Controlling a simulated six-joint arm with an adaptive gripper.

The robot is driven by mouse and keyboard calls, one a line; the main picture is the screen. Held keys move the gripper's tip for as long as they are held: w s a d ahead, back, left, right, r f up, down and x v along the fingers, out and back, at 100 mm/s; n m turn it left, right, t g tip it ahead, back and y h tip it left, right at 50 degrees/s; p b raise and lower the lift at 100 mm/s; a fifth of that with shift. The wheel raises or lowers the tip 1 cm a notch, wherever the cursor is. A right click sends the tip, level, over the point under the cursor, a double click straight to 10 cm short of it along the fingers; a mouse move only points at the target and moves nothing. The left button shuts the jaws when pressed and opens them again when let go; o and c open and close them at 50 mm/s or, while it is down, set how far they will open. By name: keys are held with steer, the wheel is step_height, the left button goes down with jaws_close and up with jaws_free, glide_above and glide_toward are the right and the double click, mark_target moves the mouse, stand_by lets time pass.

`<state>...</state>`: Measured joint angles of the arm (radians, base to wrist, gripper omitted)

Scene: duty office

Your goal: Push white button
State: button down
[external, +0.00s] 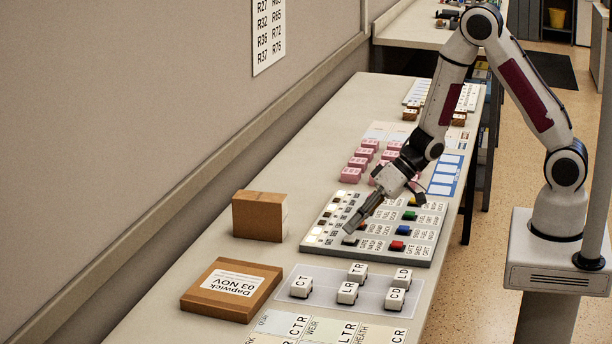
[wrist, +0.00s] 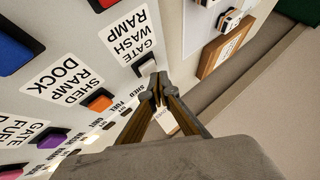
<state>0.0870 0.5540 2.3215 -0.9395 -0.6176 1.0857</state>
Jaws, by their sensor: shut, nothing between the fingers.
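The white button (wrist: 148,66) sits on the grey button panel (wrist: 125,85), beside the label reading GATE WASH RAMP in the wrist view. My gripper (wrist: 160,92) is shut and empty, its fingertips just beside the white button in that picture. I cannot tell whether they touch it. In the external view my gripper (external: 350,228) reaches down over the near left part of the panel (external: 375,256). The fingers and their shadow make the white button hard to make out there.
The panel also carries an orange button (wrist: 99,101), a purple button (wrist: 52,138), a blue button (external: 397,246) and a red button (external: 403,231). A wooden box (external: 258,216) stands left of the panel. Lettered cubes on a pale mat (external: 325,291) lie in front.

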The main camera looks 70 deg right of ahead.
mark_target(353, 237)
steer(key=shift+f, duration=0.45)
stand_by(0.3)
steer(key=shift+r, duration=0.55)
steer(key=shift+r, duration=2.95)
